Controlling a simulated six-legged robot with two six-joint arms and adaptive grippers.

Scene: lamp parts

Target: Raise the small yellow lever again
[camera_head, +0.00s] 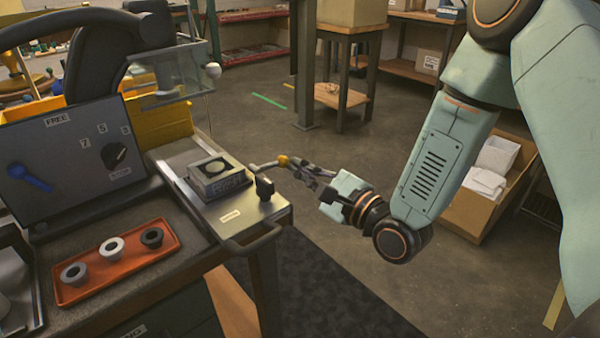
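The small lever (266,164) sticks out from the right end of the metal plate on the bench. Its shaft is pale and it has a yellow part (283,160) near its outer end. It lies near level, pointing right toward my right gripper. My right gripper (303,168) comes in from the right, with its fingers at the lever's yellow end. Whether the fingers touch or grip it is too small to tell. My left gripper is not in view.
A black knob (264,187) stands on the metal plate (233,216), beside a square block with a round top (218,174). An orange tray (118,262) with three ring-shaped parts and a panel with a blue handle (30,177) are to the left. Open floor lies beyond.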

